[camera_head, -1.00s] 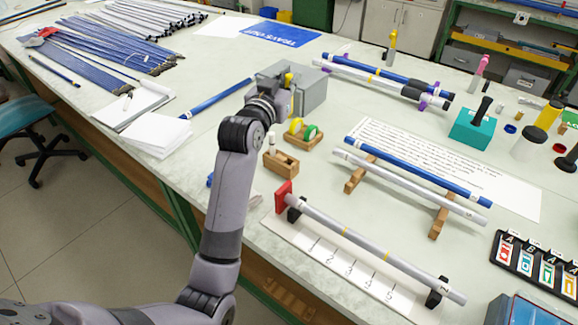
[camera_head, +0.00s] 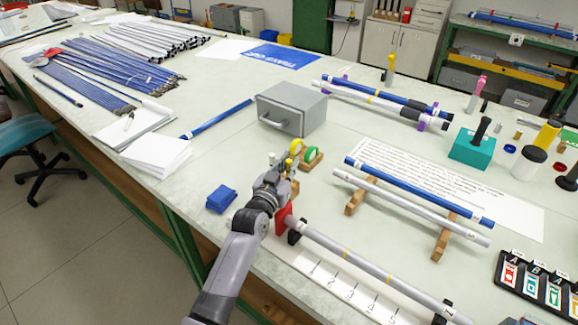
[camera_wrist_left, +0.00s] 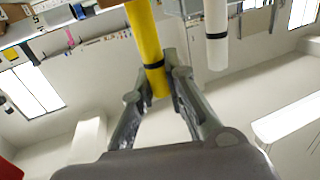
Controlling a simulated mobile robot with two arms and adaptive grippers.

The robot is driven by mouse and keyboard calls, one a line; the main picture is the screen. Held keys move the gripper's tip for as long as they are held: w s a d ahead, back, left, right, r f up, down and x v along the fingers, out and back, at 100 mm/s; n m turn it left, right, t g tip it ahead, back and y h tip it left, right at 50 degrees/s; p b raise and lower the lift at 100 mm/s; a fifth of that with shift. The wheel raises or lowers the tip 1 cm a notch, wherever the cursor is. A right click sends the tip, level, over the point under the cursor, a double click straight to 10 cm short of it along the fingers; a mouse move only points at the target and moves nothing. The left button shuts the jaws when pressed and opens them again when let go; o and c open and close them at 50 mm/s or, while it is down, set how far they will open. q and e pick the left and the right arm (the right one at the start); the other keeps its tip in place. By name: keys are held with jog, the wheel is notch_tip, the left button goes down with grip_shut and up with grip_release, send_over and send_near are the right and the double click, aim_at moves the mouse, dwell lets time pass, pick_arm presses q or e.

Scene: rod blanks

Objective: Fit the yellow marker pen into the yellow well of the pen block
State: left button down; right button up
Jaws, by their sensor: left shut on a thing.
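My left gripper (camera_head: 284,168) is shut on the yellow marker pen (camera_wrist_left: 150,50). In the left wrist view the pen stands between both fingers, with a black band close to them. The wooden pen block (camera_head: 295,188) is mostly hidden behind my left gripper in the head view. A white pen (camera_head: 272,158) stands at the block, beside the gripper; a white pen (camera_wrist_left: 216,35) with a black band also shows right of the yellow one in the wrist view. The yellow well is hidden, and I cannot tell whether the pen touches the block. My right gripper is not in view.
A red end stop (camera_head: 283,219) of the rod gauge is close in front. The bench between bundle and box is clear.

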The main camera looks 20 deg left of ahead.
pick_arm(q)
jog(key=shift+f, duration=0.3)
jog(key=shift+f, duration=0.15)
jog(key=c, duration=1.6)
grip_release()
jog(key=shift+r, duration=0.25)
jog(key=s+a, duration=0.1)
jog(key=s, duration=1.1)
